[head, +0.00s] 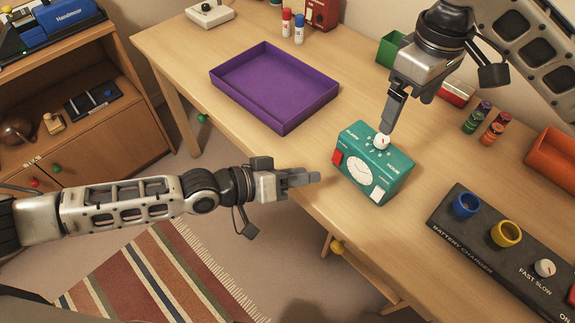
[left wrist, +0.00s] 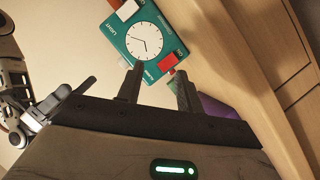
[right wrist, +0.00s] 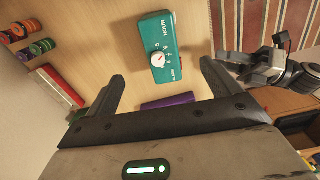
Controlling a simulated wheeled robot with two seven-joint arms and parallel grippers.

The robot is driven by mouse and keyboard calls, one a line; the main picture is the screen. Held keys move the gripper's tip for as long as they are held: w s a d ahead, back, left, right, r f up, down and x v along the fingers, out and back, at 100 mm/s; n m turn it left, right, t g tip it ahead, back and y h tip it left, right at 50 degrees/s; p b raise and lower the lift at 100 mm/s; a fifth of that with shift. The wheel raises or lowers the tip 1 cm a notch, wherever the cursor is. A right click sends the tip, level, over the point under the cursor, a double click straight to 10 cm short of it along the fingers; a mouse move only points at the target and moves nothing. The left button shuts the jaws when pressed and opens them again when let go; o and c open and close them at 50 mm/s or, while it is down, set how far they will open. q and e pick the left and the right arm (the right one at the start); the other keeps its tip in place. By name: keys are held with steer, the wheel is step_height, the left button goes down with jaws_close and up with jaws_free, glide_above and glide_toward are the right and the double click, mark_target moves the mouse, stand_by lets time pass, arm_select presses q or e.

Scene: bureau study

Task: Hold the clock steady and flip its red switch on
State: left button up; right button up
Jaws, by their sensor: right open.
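The teal clock (head: 391,177) stands on the desk near its front edge, with its white dial (head: 364,172) facing the edge. Its red switch (head: 337,157) is at the dial's left in the head view and shows near a fingertip in the left wrist view (left wrist: 168,62). A white knob (head: 381,141) sits on top. My left gripper (head: 316,177) is in front of the clock, empty, its fingers partly apart and pointing at the dial side. My right gripper (head: 391,122) is above the clock, its fingers open toward the knob (right wrist: 157,60); contact is unclear.
A purple tray (head: 325,100) lies behind and left of the clock. A dark battery charger (head: 480,235) is at the right front. Desk between tray and clock is clear.

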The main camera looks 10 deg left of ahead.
mark_target(387, 156)
arm_select(q)
steer(key=shift+w+a+f+n+y, duration=0.1)
steer(key=shift+w+a+n+y, duration=0.1)
steer(key=shift+w+a, duration=0.35)
steer(key=shift+w+a+f+n+y, duration=0.1)
steer(key=shift+w+a+n, duration=0.15)
steer(key=shift+a, duration=0.4)
arm_select(e)
step_height(387, 156, down, 16)
